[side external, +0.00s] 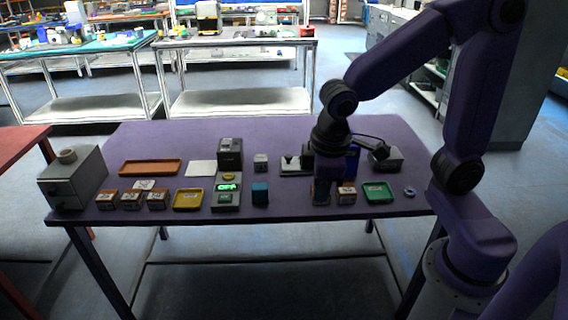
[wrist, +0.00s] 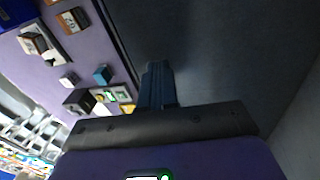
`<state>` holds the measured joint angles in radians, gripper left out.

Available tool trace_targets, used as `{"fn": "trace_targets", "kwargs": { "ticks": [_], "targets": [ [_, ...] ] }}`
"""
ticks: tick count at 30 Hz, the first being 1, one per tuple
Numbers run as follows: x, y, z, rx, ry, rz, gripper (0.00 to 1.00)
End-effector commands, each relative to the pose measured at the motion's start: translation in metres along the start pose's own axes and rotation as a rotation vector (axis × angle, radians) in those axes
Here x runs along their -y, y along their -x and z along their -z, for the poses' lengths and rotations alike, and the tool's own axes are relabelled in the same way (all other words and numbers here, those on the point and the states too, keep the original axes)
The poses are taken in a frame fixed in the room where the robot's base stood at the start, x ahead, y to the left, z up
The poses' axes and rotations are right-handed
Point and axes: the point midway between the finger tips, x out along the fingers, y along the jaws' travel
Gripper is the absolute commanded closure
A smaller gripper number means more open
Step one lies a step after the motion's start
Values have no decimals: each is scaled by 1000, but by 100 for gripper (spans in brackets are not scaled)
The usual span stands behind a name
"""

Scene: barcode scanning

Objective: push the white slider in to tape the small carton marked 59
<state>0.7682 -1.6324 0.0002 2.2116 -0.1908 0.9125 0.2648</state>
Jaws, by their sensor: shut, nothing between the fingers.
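My gripper (side external: 321,197) is shut and empty, low near the front edge of the purple table; its closed fingers (wrist: 158,72) show against the dark floor beyond that edge in the wrist view. A white-based device with dark parts (side external: 292,170) stands behind my gripper, and in the wrist view it (wrist: 30,30) appears with a small brown-and-white carton (wrist: 37,45) at it. A small whitish block (side external: 260,160) stands left of it, also in the wrist view (wrist: 68,79); I cannot tell whether this is the slider. Another carton (side external: 347,195) is right of my gripper.
A blue block (side external: 352,163) and green tray (side external: 378,191) lie at right. A teal cube (side external: 260,192), lit green display (side external: 228,187), yellow tray (side external: 187,199) and several cartons (side external: 131,200) stand to the left. A grey box (side external: 72,180) stands at far left.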

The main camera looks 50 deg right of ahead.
Motion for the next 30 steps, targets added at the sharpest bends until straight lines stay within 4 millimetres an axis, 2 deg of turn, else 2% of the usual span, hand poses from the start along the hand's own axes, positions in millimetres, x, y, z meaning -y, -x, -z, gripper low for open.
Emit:
{"fn": "trace_targets", "kwargs": {
  "ticks": [1, 6, 9, 13, 16, 21, 25, 30],
  "targets": [
    [-15, -6, 21, 7, -71, -30, 100],
    [-72, -29, 80, 10, -296, -130, 100],
    [-110, -47, 107, 9, -427, -191, 100],
    [-164, -73, 134, 8, -596, -269, 100],
    [-208, -97, 146, 6, -722, -332, 100],
    [-276, -136, 150, -1, -915, -430, 100],
    [-311, -158, 146, -8, -1014, -483, 100],
    [-332, -170, 140, -13, -1070, -515, 100]
  ]
}}
